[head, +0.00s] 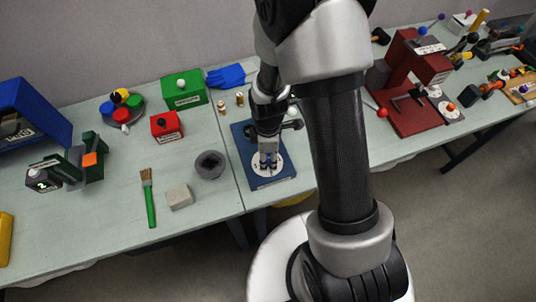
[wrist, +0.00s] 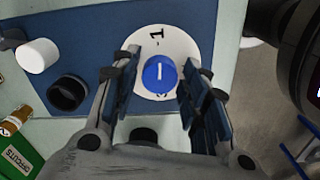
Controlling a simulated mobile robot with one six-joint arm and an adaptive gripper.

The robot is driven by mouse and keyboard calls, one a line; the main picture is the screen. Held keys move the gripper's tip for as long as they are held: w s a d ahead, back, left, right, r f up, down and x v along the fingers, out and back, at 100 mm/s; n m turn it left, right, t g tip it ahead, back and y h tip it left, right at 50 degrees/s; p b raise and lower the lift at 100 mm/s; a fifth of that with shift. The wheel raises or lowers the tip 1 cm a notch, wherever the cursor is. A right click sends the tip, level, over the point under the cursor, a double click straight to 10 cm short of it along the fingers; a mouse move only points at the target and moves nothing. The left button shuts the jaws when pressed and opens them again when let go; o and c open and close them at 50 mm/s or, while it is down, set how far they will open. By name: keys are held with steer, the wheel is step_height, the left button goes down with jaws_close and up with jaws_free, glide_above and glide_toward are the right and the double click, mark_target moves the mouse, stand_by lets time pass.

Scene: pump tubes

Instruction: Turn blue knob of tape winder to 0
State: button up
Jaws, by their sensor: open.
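The blue knob (wrist: 159,74) sits on a round white dial (wrist: 178,42) on the blue base plate (wrist: 215,12) of the tape winder. A short white line on the knob's top runs nearly vertically in the wrist view. A 1 with a short stroke is printed above the knob; a mark below it is partly covered and unreadable. My gripper (wrist: 160,62) is open, with one finger on each side of the knob. I cannot tell whether the fingers touch it. In the head view my gripper (head: 268,158) is over the dial, and the base plate (head: 270,184) shows around it.
A white cylinder (wrist: 37,56) and a black ring (wrist: 69,93) are on the plate's left in the wrist view. In the head view, a grey round pot (head: 210,164) stands close left of the plate. A red machine (head: 415,80) stands on the right table.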

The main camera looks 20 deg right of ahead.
steer(key=m, duration=0.8)
steer(key=shift+s+m, duration=0.1)
steer(key=shift+m, duration=0.2)
steer(key=m, duration=0.4)
steer(key=shift+a+b, duration=0.1)
steer(key=shift+b, duration=0.3)
steer(key=m, duration=0.5)
steer(key=c, duration=0.9)
steer(key=shift+c, duration=0.2)
